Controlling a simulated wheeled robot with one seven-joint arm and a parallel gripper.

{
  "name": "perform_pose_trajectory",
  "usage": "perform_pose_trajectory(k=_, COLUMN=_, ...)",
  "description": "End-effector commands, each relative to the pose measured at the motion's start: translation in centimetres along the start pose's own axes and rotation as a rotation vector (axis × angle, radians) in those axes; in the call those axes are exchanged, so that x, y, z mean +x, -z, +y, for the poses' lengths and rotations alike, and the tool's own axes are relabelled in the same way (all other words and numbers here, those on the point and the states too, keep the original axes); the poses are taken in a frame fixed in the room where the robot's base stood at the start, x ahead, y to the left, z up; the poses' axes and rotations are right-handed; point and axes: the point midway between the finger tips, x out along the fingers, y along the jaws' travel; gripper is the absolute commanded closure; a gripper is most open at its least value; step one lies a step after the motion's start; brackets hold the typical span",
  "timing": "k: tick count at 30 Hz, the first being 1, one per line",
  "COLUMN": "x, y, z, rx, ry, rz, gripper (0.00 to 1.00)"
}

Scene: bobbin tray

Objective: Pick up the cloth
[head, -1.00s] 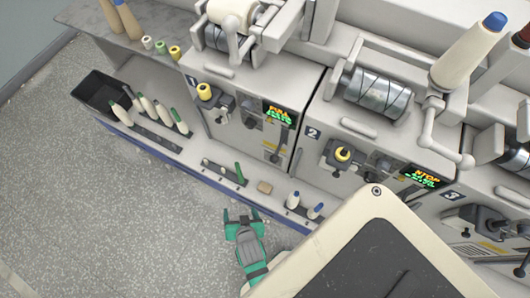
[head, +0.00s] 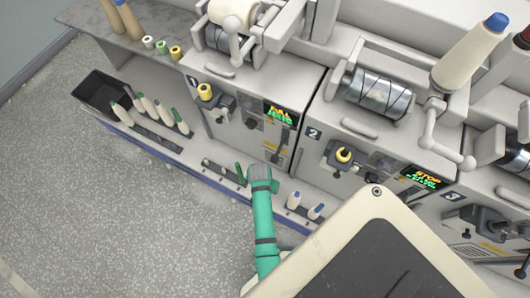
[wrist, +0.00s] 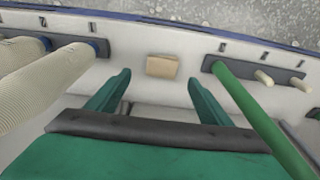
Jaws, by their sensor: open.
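The cloth (wrist: 162,66) is a small tan folded piece lying on the pale tray in the wrist view, ahead of the fingertips and roughly centred between them. In the head view my gripper and wrist hide it. My gripper (wrist: 157,88) is green, open and empty, with its two fingers spread apart. In the head view my gripper (head: 260,172) is over the tray, between the green peg and the blue-tipped bobbins. I cannot tell its exact height above the cloth.
A green peg (wrist: 245,105) stands close right of my fingers, on a dark strip with short pegs. Cream bobbins (wrist: 45,85) stand close on the left. The machine front (head: 240,120) rises behind the tray. A black bin (head: 102,88) sits at the tray's far left end.

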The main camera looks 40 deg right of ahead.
Motion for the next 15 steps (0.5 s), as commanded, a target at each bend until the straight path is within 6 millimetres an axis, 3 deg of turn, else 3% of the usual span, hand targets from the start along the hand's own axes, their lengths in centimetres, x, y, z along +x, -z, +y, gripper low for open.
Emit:
perform_pose_trajectory(k=10, x=2.8, y=0.0, z=-0.1, rx=-0.001, ry=0.000, rz=0.000, gripper=0.27)
perform_pose_trajectory(k=15, x=5.2, y=0.1, z=-0.4, rx=0.000, ry=0.000, rz=0.000, gripper=0.27)
